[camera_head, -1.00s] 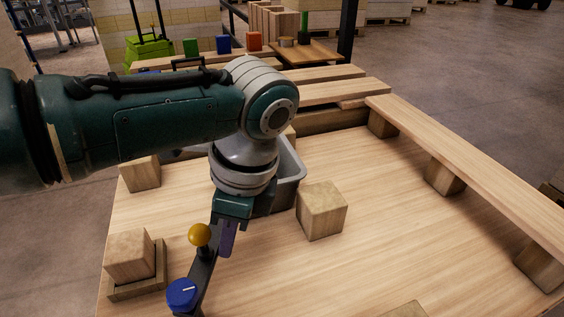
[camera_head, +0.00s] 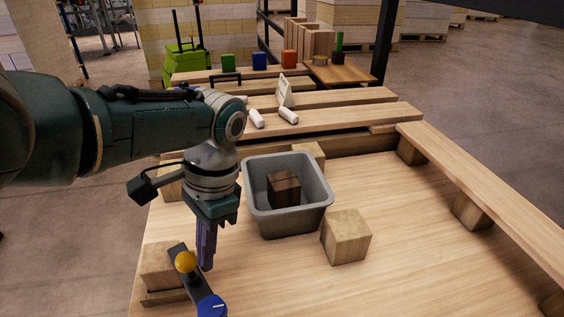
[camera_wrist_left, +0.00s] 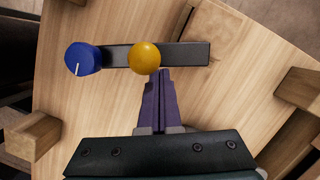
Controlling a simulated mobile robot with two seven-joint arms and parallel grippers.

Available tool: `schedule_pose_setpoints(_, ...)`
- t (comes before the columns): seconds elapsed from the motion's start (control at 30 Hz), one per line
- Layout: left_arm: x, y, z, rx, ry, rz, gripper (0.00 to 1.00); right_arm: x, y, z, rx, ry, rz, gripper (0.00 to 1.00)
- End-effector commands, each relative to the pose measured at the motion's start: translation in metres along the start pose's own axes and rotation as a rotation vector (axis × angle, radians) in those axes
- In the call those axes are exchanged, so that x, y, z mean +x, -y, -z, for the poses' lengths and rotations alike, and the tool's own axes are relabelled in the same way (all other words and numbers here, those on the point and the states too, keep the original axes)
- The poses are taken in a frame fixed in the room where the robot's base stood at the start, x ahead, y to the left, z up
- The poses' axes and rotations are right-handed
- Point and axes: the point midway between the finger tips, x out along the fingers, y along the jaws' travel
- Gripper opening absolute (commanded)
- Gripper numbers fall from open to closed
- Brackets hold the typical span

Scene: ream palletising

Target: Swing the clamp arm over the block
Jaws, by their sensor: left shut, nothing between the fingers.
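The clamp arm (camera_head: 190,279) is a dark flat bar with a yellow ball (camera_head: 185,262) on it and a blue knob (camera_head: 211,306) at its near end. Its far end lies across the wooden block (camera_head: 158,268), which sits in a low wooden holder (camera_head: 166,297). In the left wrist view the bar (camera_wrist_left: 185,54) also reaches over the block (camera_wrist_left: 216,28). My left gripper (camera_head: 205,267) is shut and empty, pointing down just right of the yellow ball. In the wrist view its fingertips (camera_wrist_left: 158,74) meet the ball's edge; I cannot tell whether they touch.
A grey bin (camera_head: 260,222) with a dark block (camera_head: 284,190) inside stands right of my left gripper. A loose wooden block (camera_head: 346,237) sits beside the bin. A raised plank (camera_head: 480,190) runs along the right edge. The board's right middle is clear.

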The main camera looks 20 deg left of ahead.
Motion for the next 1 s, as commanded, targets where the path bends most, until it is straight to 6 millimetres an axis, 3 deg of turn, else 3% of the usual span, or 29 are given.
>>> schedule_pose_setpoints(0.4,0.003,0.005,-0.014,-0.161,0.001,-0.041,0.00,-0.011,0.000,0.003,0.000,0.000,0.000,1.00)
schedule_pose_setpoints(1.0,0.004,0.005,-0.015,-0.177,-0.001,-0.044,0.00,-0.011,0.000,0.004,0.000,0.000,0.000,1.00)
